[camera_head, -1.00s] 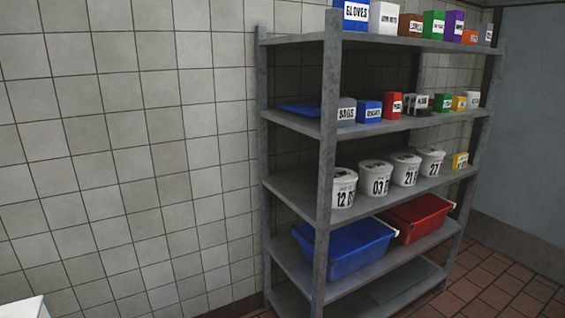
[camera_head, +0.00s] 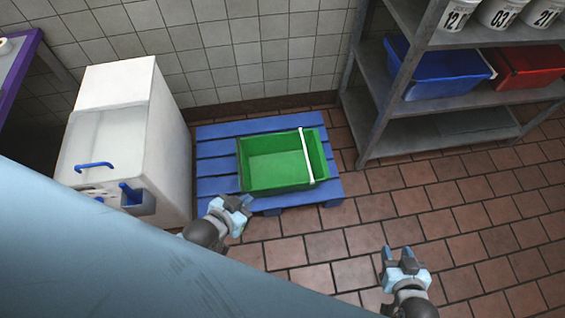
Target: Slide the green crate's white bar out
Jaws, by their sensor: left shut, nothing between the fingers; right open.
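The green crate (camera_head: 275,188) sits on the blue pallet (camera_head: 217,149) on the floor and looks empty. Its white bar (camera_head: 306,157) lies across the crate near its right end, from the far rim to the near rim. My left gripper (camera_head: 243,205) is shut and empty, just in front of the crate's near left corner. My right gripper (camera_head: 398,256) is open and empty, over the floor to the right and nearer than the crate. Neither gripper is seen touching the bar.
A grey metal shelf (camera_head: 440,133) with a blue bin (camera_head: 432,72) and a red bin (camera_head: 530,68) stands at the right. The tiled floor (camera_head: 460,205) right of the pallet is clear.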

